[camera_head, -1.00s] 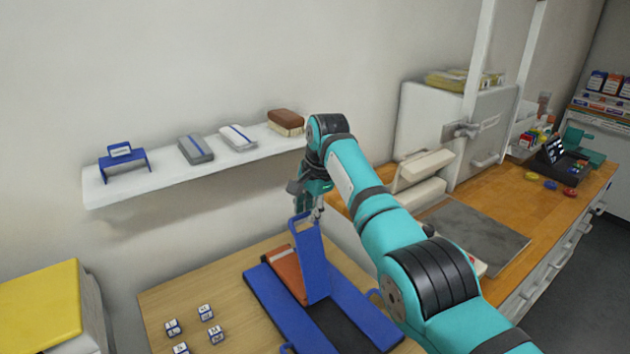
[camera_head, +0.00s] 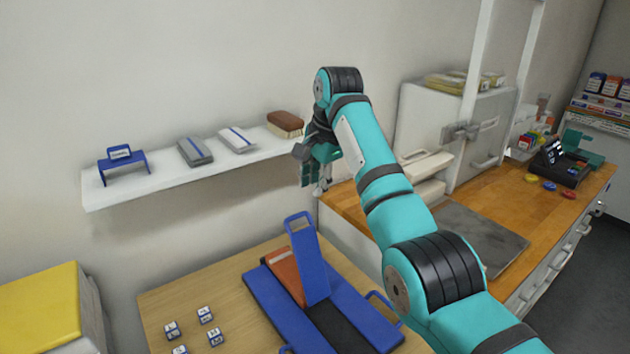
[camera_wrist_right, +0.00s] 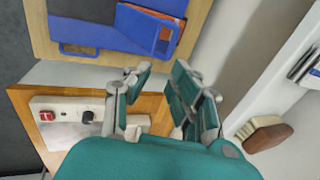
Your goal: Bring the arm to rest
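My right arm reaches in from the lower right in the head view, and its gripper (camera_head: 316,182) hangs above the far side of the table, clear of the blue folding board (camera_head: 350,312). In the right wrist view the gripper (camera_wrist_right: 160,88) has its fingers spread apart with nothing between them. The board (camera_wrist_right: 95,30) shows at the top of that view. The board has a raised blue flap (camera_head: 308,262) with a handle slot, and orange cloth (camera_head: 286,272) lies beside it. My left gripper is not in view.
A white wall shelf (camera_head: 165,178) holds a blue stand (camera_head: 122,160), folded grey and white packs and a brown brush (camera_head: 285,122), close left of the gripper. Small marked cubes (camera_head: 206,314) lie on the table. A wooden workbench (camera_head: 500,195) with a grey mat stands right.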

